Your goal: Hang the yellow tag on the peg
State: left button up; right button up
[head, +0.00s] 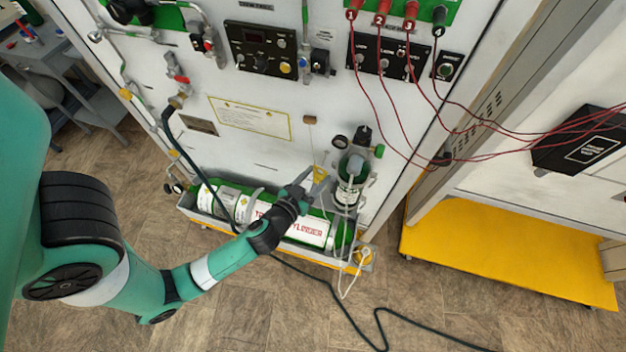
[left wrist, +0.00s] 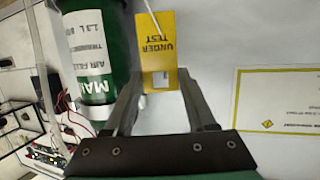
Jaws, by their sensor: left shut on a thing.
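The yellow tag (head: 320,174) is in front of the white panel, beside the upright green cylinder (head: 349,190). In the left wrist view the tag (left wrist: 165,42) reads "UNDER TEST" upside down and has a pale rectangular opening near my fingers. My left gripper (head: 311,184) is shut on the tag, with a finger on either side of it in the left wrist view (left wrist: 157,88). A small tan block (head: 309,120), possibly the peg, is on the panel above the tag. A thin line runs between them; whether it is looped over the block I cannot tell.
A large green cylinder (head: 300,227) lies in a tray below my left gripper. Thin white tubing (head: 347,283) hangs by the upright cylinder. A dark hose (head: 184,152) curves down the panel at left. Red cables (head: 395,125) hang at right.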

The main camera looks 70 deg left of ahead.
aim_at(316, 171)
pick_arm(q)
jog(key=shift+w+a+p, duration=0.4)
jog(key=shift+w+a, duration=0.05)
jog(key=shift+a, duration=0.2)
jog(key=shift+w+a+p, duration=0.35)
jog(key=shift+w+a, duration=0.05)
jog(key=shift+a, duration=0.25)
jog(key=shift+w+a+f+b, duration=0.4)
jog(key=shift+a+f+b, duration=0.1)
jog(key=shift+f+b, duration=0.1)
jog(key=o, duration=1.4)
